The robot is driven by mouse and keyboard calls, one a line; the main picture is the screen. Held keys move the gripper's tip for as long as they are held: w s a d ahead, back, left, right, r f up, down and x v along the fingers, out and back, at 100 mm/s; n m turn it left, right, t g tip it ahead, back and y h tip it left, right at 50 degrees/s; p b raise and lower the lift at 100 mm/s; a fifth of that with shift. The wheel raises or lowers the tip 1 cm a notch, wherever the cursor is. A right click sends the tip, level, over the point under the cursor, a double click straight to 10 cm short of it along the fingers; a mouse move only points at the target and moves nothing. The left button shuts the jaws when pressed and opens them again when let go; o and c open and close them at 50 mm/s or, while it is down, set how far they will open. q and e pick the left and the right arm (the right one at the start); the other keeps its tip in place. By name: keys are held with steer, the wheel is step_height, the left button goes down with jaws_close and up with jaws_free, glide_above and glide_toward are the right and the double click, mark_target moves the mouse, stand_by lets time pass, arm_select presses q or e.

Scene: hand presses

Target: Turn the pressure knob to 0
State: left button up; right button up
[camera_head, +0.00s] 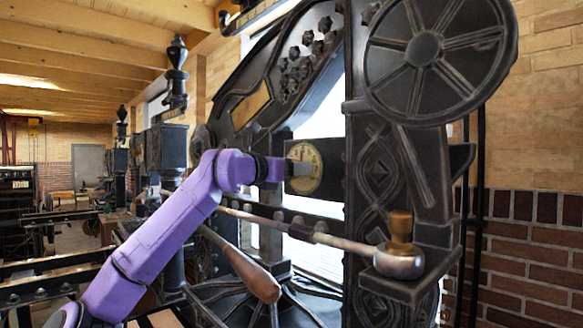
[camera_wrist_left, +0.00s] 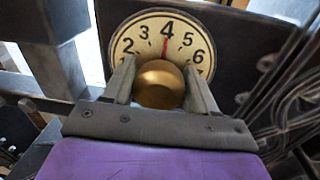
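The pressure knob (camera_wrist_left: 160,86) is a round brass knob in front of a cream dial (camera_wrist_left: 207,62) with black numbers. The left wrist view shows 2 to 6 on the dial, and its red pointer (camera_wrist_left: 165,46) stands at about 4. My left gripper (camera_wrist_left: 161,82) has one finger on each side of the knob, and both appear to touch it. In the head view the dial (camera_head: 305,152) sits on the dark press, with my left gripper (camera_head: 300,169) at its face. My right gripper is not in view.
The black iron press (camera_head: 380,200) fills the middle, with a large spoked wheel (camera_head: 425,50) above right. A metal bar (camera_head: 330,240) with a round end crosses below the dial, near a wooden handle (camera_head: 252,275). A brick wall (camera_head: 530,240) stands at the right.

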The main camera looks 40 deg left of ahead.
arm_select(q)
steer(key=shift+a, duration=0.1)
steer(key=c, duration=0.3)
steer(key=shift+n, duration=0.3)
